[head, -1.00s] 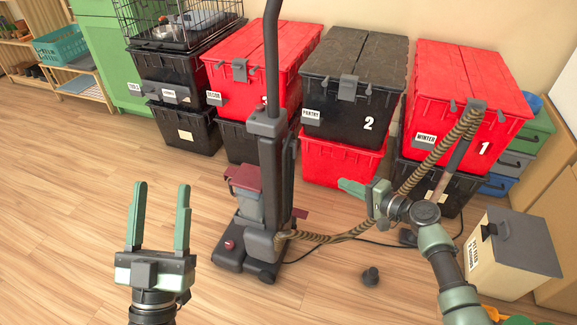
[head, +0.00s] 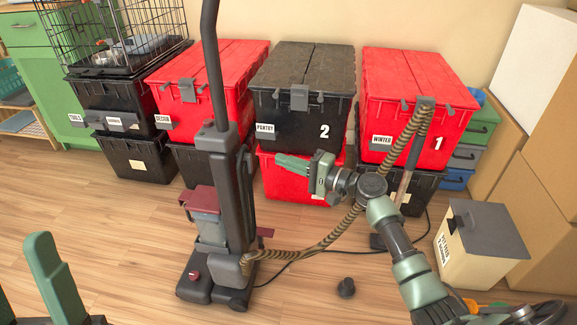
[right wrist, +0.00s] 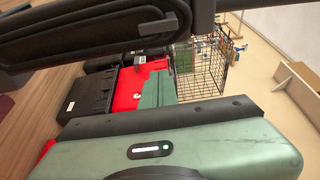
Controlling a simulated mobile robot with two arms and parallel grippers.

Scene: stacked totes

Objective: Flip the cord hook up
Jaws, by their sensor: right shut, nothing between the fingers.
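An upright dark vacuum cleaner (head: 223,200) stands on the wood floor left of centre in the head view. I cannot clearly pick out its cord hook there. In the right wrist view a long dark part (right wrist: 90,40), apparently the vacuum's, crosses the top with a small raised piece on it; I cannot tell whether that is the hook. My right gripper (head: 281,162) is to the right of the vacuum's column, pointing left, apart from it in the picture. Its green fingers (right wrist: 157,88) are shut and empty. My left gripper (head: 28,285) is open and empty, partly cut off at bottom left.
Red and black totes (head: 300,110) stand stacked along the wall. A striped hose (head: 340,230) runs from the vacuum to a wand (head: 405,165) leaning by tote 1. A wire cage (head: 110,35) sits on totes. A pet-food bin (head: 470,255) and small dark object (head: 346,287) are at right.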

